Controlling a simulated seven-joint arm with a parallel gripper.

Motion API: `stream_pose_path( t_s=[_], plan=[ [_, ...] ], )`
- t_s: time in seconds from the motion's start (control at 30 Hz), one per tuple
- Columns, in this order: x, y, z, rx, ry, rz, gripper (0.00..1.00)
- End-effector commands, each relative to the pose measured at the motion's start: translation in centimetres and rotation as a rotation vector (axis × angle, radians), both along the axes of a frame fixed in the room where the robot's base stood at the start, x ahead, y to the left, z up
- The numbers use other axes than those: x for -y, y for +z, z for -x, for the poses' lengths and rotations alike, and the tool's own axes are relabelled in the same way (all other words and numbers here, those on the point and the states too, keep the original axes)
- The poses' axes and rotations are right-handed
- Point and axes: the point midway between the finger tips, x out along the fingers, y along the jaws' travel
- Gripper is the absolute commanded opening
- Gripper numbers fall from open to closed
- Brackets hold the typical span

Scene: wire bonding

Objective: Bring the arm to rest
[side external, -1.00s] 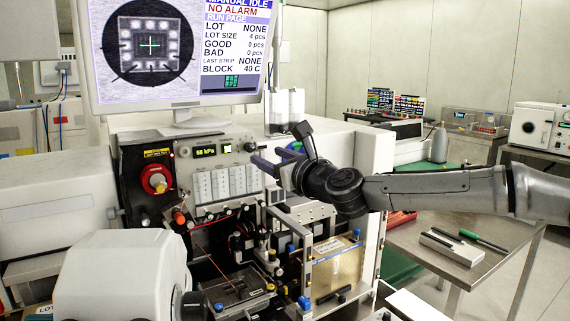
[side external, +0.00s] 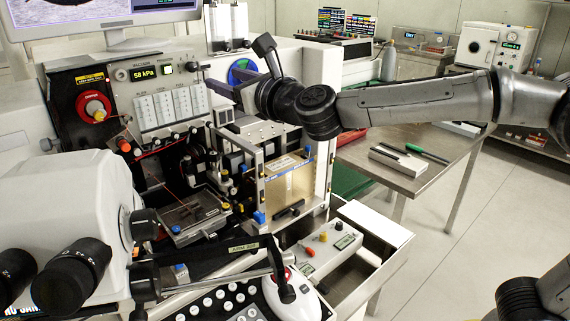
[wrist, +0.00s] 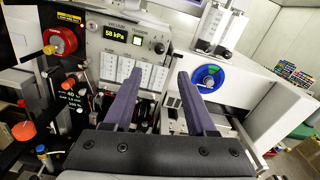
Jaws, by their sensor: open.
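My gripper (side external: 226,100) is in front of the bonding machine, at the middle left of the side external view. In the wrist view my gripper (wrist: 160,76) shows two purple fingers, spread apart, with nothing between them. Beyond the fingers is the machine's panel (wrist: 122,52), with a vacuum display reading 58 kPa. A blue spool (wrist: 208,78) is just beyond and right of the right finger. The spool (side external: 242,71) also shows behind my gripper in the side external view. My fingers' gap to the machine is hard to judge.
Below my gripper are the work stage (side external: 191,217) and a gold-coloured cassette (side external: 288,186). A microscope head (side external: 70,210) stands at the left. A steel table (side external: 445,145) with a tool tray (side external: 398,167) lies to the right.

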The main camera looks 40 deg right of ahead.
Motion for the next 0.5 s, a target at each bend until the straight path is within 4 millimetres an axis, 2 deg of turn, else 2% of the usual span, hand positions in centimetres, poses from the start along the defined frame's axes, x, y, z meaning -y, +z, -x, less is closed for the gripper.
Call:
stream_pose_path(
  t_s=[0.1, 0.17, 0.27, 0.33, 0.4, 0.5],
  plan=[
    [1.6, 0.9, -0.1, 0.014, -0.027, -0.007, 0.57],
    [2.8, 2.2, 0.1, 0.034, -0.045, -0.017, 0.57],
    [5.7, 5.0, 1.2, 0.076, -0.085, -0.023, 0.57],
    [8.0, 7.2, 2.8, 0.106, -0.098, 0.007, 0.57],
    [9.7, 8.7, 4.7, 0.115, -0.083, 0.107, 0.57],
    [10.9, 9.5, 7.7, 0.102, -0.038, 0.324, 0.57]
  ],
)
